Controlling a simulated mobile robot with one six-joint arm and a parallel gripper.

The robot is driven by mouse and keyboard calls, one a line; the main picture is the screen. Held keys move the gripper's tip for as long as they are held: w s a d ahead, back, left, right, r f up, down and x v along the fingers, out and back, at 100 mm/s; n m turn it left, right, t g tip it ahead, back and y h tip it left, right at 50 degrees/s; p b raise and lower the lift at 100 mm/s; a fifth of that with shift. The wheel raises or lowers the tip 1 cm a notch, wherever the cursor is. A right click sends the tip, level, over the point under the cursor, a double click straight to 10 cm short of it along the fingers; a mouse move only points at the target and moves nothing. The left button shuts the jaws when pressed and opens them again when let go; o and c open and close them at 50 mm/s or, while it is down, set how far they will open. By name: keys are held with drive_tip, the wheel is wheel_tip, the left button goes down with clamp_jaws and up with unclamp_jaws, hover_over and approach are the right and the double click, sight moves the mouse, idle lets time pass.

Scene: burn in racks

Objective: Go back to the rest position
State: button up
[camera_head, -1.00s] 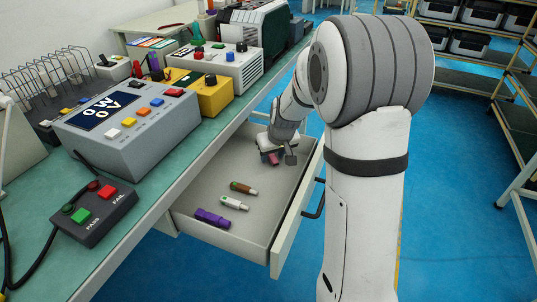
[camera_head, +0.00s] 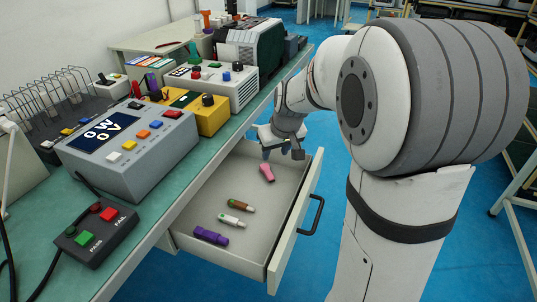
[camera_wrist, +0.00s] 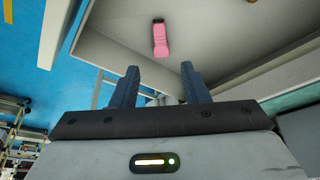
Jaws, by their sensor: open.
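My gripper (camera_head: 281,150) is above the far end of the open drawer (camera_head: 281,245), clear of the things in it. In the wrist view my gripper (camera_wrist: 160,85) has its two blue fingers apart with nothing between them. A pink stick-like item (camera_head: 266,172) lies in the drawer just below the gripper; the wrist view shows this pink item (camera_wrist: 160,39) beyond the fingertips. A brown-and-green item (camera_head: 236,204), a white-and-green item (camera_head: 231,220) and a purple item (camera_head: 211,236) lie nearer in the drawer.
The green bench (camera_head: 150,205) on the left carries a grey meter box (camera_head: 130,150), a yellow box (camera_head: 207,116), a pass/fail button box (camera_head: 95,233) and a wire rack (camera_head: 50,100). The drawer juts out with its black handle (camera_head: 313,214) over blue floor.

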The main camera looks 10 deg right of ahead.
idle(0.3)
drive_tip(key=s+a+r+m+g+p, duration=0.1)
drive_tip(key=s+a+r+p, duration=0.1)
drive_tip(key=s+r+p, duration=1.9)
drive_tip(key=s+r, duration=0.1)
drive_tip(key=s, duration=0.2)
drive_tip(key=shift+a+r+m+g+h, duration=0.25)
drive_tip(key=shift+r+m+g+h, duration=0.05)
drive_tip(key=shift+r+m+g, duration=0.1)
drive_tip(key=shift+f, duration=0.15)
drive_tip(key=shift+c, duration=0.3)
drive_tip(key=shift+w, duration=0.1)
drive_tip(key=shift+c, duration=0.2)
drive_tip(key=shift+a, duration=0.1)
